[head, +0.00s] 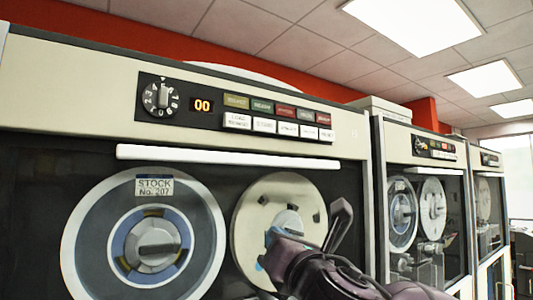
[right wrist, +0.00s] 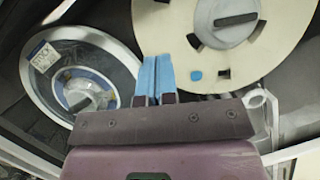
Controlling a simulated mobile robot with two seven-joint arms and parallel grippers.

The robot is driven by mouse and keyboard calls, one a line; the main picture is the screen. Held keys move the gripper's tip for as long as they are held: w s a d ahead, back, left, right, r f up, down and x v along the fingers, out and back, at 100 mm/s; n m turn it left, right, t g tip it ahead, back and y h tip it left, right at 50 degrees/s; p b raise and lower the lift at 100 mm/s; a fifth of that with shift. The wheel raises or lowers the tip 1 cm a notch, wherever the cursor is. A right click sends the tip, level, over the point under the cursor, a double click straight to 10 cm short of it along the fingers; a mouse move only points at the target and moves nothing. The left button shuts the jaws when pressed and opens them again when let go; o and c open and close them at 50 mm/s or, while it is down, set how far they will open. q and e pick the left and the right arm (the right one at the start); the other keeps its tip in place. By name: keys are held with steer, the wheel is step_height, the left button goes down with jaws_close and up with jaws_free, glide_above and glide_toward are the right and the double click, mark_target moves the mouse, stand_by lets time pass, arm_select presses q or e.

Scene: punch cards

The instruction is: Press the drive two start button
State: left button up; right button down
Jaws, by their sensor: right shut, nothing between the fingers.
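A tape drive with a cream top panel (head: 90,85) fills most of the head view. Its black control strip (head: 150,121) holds a number dial (head: 161,98), an orange readout (head: 202,105) showing 00, an upper row of coloured labels (head: 262,106) and a lower row of white buttons (head: 264,126). The small lettering is too blurred to pick out the start button surely, and I cannot tell which drive is number two. My right gripper (head: 268,245) is below the strip, in front of the right reel (head: 262,205). Its blue fingertips (right wrist: 154,76) are together and empty. My left gripper is out of view.
A white horizontal bar (head: 200,155) runs under the strip. A left reel (head: 85,235) is labelled STOCK No. 207. Two more drives (head: 377,130) (head: 476,150) stand to the right. Space in front of the control strip looks clear.

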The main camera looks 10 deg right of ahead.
mark_target(264, 126)
steer(key=s+r+n+t, duration=0.1)
steer(key=r, duration=0.2)
steer(key=s+r+n+t, duration=0.1)
steer(key=s+r, duration=0.1)
steer(key=r, duration=0.2)
steer(key=s+r+n+h, duration=0.1)
steer(key=r, duration=0.2)
steer(key=shift+s+d+r+n+t, duration=0.25)
steer(key=shift+s+r+n+t, duration=0.15)
steer(key=s+d+r+n+t+h, duration=0.1)
steer(key=s+r+n+t+h, duration=0.1)
steer(key=s+r, duration=0.5)
step_height(264, 126, up, 2)
steer(key=shift+d+r+n+t, duration=0.1)
steer(key=shift+d+n+t, duration=0.2)
steer(key=shift+t, duration=0.1)
steer(key=shift+w, duration=0.1)
steer(key=w+a, duration=0.1)
steer(key=w, duration=0.1)
steer(key=w+a+p, duration=0.1)
steer(key=w, duration=0.2)
steer(key=w+a, duration=0.1)
steer(key=w, duration=0.2)
steer(key=shift+w, duration=0.1)
stand_by(0.8)
